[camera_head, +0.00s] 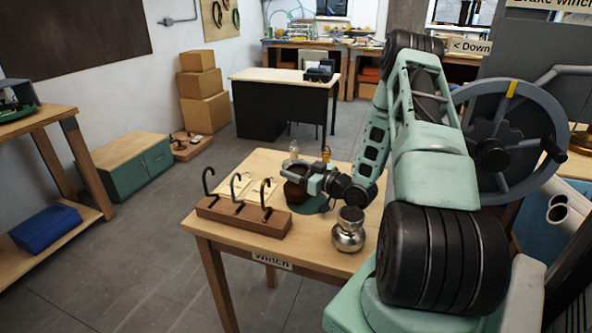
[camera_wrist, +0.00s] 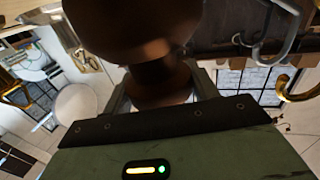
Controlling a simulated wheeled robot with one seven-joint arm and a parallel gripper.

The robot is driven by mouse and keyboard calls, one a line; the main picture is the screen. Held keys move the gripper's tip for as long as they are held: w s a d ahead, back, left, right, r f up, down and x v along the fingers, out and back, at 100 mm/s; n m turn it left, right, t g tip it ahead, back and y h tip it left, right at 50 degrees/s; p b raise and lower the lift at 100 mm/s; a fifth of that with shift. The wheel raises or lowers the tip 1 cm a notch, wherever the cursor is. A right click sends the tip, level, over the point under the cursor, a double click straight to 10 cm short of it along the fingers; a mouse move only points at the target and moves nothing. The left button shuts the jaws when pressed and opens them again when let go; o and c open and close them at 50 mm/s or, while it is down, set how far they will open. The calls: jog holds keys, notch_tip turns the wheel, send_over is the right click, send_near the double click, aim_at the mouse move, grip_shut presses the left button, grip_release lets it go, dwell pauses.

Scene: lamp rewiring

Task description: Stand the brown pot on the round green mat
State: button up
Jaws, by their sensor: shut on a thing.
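The brown pot (camera_head: 295,192) is at the middle of the wooden table, partly hidden by my gripper (camera_head: 312,180). My gripper is shut on the pot; in the wrist view the brown pot (camera_wrist: 160,90) fills the upper middle, with its narrow waist between the fingers. The round green mat (camera_head: 324,206) shows only as an edge beneath and right of the pot. The pot looks roughly upright over the mat. I cannot tell whether its base touches the mat.
A wooden block with several hooks (camera_head: 243,217) stands at the table's front left. A shiny silver vessel (camera_head: 348,236) stands right of the mat. A clear bulb-like thing (camera_head: 294,150) and an amber one (camera_head: 326,154) stand behind. Pale cards (camera_head: 232,188) lie behind the hooks.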

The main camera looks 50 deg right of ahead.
jog(key=shift+f+b, duration=0.4)
jog(key=shift+f, duration=0.1)
jog(key=o, duration=1.7)
jog(key=shift+s+f, duration=0.1)
